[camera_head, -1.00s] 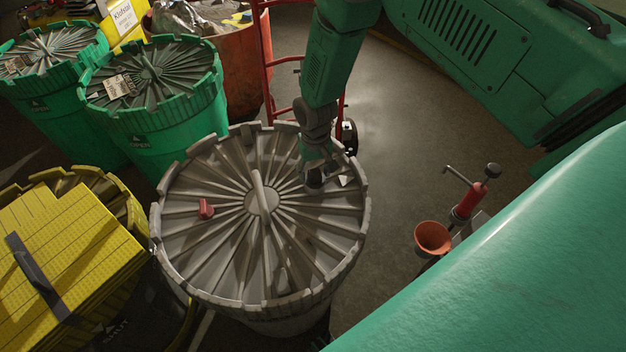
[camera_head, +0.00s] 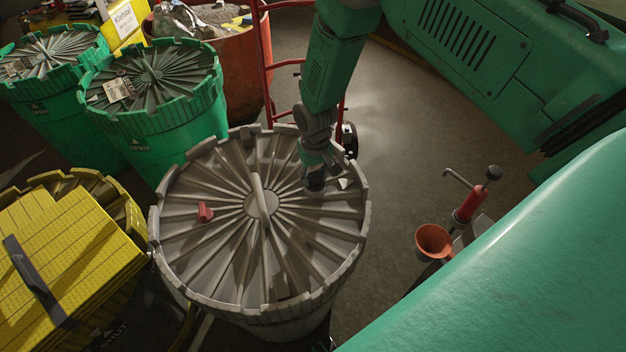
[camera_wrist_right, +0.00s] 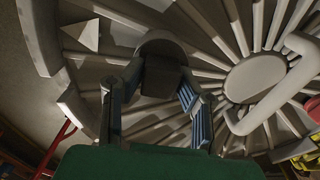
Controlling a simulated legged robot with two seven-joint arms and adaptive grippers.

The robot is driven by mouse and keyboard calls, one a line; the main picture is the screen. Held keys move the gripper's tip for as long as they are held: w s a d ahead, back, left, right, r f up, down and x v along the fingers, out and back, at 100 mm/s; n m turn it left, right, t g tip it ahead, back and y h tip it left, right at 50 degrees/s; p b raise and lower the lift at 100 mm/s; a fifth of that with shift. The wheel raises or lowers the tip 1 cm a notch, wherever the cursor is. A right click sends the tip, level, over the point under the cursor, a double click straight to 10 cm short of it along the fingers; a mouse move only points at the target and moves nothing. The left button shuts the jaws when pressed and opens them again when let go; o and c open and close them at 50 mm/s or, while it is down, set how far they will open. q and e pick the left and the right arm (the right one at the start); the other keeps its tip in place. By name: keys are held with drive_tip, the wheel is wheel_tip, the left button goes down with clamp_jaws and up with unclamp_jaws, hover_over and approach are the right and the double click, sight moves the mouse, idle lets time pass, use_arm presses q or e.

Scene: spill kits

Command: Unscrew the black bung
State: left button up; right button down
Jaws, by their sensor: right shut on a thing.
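The grey ribbed drum lid (camera_head: 200,240) fills the middle of the head view, with a raised bar handle at its centre and a red bung (camera_head: 205,211) on its left side. My right gripper (camera_head: 314,181) reaches down to the lid's right side. In the right wrist view my right gripper (camera_wrist_right: 160,88) has one finger on each side of the black bung (camera_wrist_right: 163,75) and is shut on it. The bung sits at the lid surface near the rim; the head view mostly hides it behind the gripper. My left gripper is out of view.
Two green drums (camera_head: 150,125) stand at the back left and a yellow container (camera_head: 65,260) at the front left. A red hand truck (camera_head: 267,70) stands behind the lid. An orange funnel (camera_head: 433,241) and a red pump (camera_head: 468,203) are at the right.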

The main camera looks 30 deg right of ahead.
drive_tip(key=shift+n, duration=0.9)
drive_tip(key=shift+n, duration=1.5)
drive_tip(key=shift+n, duration=0.8)
drive_tip(key=shift+n, duration=0.7)
